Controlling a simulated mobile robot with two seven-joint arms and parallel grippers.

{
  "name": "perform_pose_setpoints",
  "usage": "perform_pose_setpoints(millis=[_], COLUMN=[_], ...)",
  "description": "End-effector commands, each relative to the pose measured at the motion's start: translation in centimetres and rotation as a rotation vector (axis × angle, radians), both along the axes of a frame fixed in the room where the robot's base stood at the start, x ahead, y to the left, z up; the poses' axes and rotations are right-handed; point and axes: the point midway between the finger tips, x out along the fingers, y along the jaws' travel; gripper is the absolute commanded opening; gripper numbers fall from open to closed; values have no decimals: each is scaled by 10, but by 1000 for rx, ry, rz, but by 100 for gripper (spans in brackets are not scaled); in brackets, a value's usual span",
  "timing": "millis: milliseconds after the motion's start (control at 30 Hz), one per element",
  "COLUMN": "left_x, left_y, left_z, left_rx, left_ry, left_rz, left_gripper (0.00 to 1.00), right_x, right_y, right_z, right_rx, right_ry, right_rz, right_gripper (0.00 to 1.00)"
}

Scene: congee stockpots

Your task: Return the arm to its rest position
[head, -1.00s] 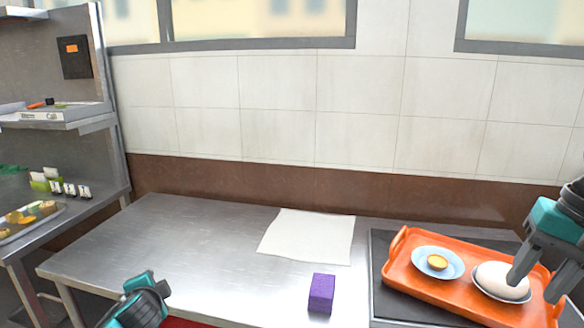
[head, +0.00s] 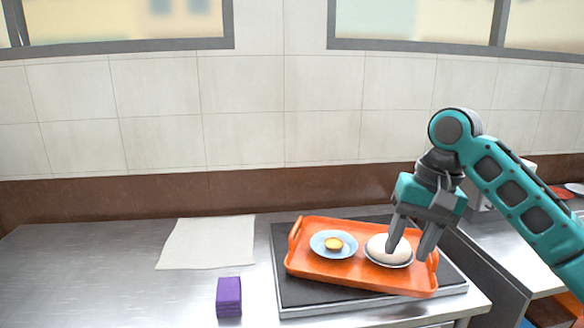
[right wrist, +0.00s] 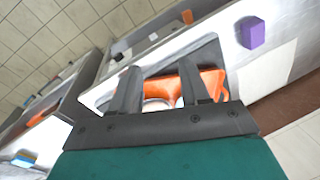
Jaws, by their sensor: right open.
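My right gripper (head: 408,238) is open and empty in the head view. Its fingers point down in front of a white rounded item (head: 376,246) on a plate (head: 388,263) at the right of an orange tray (head: 320,268). Whether the fingers touch the item cannot be told. In the right wrist view the open fingers (right wrist: 165,90) stand apart, with part of the orange tray (right wrist: 212,80) between and behind them. My left gripper is outside these current views.
The tray rests on a dark raised slab (head: 294,291). A blue plate (head: 318,248) with a small yellow item (head: 333,244) sits on its left. A white sheet (head: 208,243) and a purple block (head: 229,297) lie left on the metal table (head: 120,270). The table's left is clear.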

Motion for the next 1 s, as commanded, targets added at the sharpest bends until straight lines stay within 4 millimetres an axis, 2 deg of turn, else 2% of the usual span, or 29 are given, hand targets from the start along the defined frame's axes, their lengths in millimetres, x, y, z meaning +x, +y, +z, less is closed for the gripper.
perform_pose_setpoints(millis=[67,100,367,567,800,1000], left_x=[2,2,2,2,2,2], left_y=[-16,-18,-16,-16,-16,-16], left_z=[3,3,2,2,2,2], left_rx=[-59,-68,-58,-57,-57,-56], left_ry=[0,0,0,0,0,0], left_rz=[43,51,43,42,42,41], left_gripper=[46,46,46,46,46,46], right_x=[0,0,8,1,-30,-74], right_y=[0,3,38,64,77,67], right_z=[0,-9,-93,-168,-249,-298], right_rx=[0,8,117,198,229,166], right_ry=[0,-2,-123,-270,-494,-677], right_rz=[0,6,63,95,109,118], right_gripper=[46,46,46,46,46,46])
